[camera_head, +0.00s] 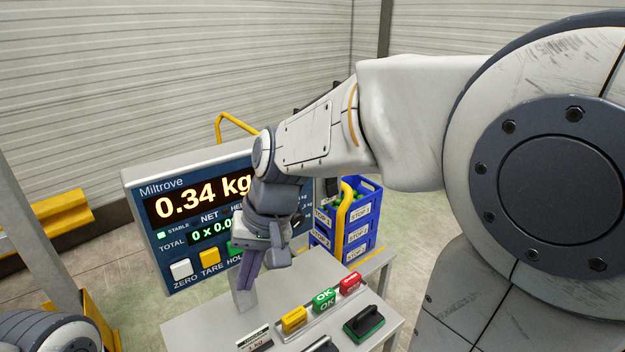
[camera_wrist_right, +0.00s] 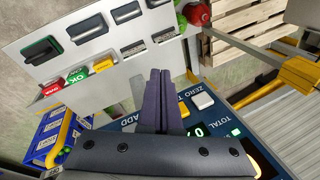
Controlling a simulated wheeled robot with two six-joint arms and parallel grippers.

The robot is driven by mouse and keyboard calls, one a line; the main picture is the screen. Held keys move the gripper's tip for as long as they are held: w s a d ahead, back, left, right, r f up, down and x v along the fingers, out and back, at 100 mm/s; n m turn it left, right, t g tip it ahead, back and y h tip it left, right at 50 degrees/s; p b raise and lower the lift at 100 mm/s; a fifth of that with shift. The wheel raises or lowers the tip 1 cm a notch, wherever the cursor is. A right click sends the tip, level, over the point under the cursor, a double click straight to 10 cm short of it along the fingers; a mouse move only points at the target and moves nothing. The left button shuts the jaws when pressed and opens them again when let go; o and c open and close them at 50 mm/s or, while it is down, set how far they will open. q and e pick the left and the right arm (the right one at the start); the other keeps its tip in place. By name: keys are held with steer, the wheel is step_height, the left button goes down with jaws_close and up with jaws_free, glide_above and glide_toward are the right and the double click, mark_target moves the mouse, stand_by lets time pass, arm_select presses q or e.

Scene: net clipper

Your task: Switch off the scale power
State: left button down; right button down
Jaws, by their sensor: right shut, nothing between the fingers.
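The blue Miltrove scale display (camera_head: 150,215) stands upright behind the grey table and is lit, reading 0.34 kg with a STABLE light. Along its lower edge are a white ZERO button (camera_head: 181,268), a yellow TARE button (camera_head: 209,257) and a green HOLD button partly hidden by my right gripper. My right gripper (camera_head: 246,281) is shut and empty, pointing down in front of the display's lower right. Its dark fingers (camera_wrist_right: 160,78) cover part of the panel in the wrist view, where the white button (camera_wrist_right: 203,100) also shows. I cannot make out a power switch. My left gripper is out of view.
The table (camera_head: 190,323) holds yellow, green OK and red stamps (camera_head: 349,283) on a rail, with a black-and-green pad (camera_head: 364,323). Blue crates (camera_head: 366,233) stand behind at the right. A red knob (camera_wrist_right: 197,13) shows in the wrist view.

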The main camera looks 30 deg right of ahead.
steer(key=w+d+r+m+t+h, duration=0.1)
steer(key=d+r+m+t, duration=0.1)
steer(key=d, duration=0.8)
steer(key=w+d+r+m+t, duration=0.1)
steer(key=d+r+m, duration=0.4)
steer(key=d, duration=0.5)
steer(key=w+d+r+m+t+h, duration=0.1)
steer(key=d+r+m+t, duration=0.1)
steer(key=d+m, duration=0.4)
steer(key=d+r, duration=0.1)
steer(key=d, duration=0.3)
steer(key=shift+r+t+h, duration=0.25)
steer(key=shift+t+h, duration=0.05)
steer(key=shift+w, duration=0.1)
steer(key=b, duration=0.5)
glide_toward(335, 191)
step_height(335, 191, down, 4)
steer(key=w, duration=0.2)
steer(key=w+p, duration=0.1)
steer(key=shift+w+a+f, duration=0.2)
steer(key=shift+w+f, duration=0.15)
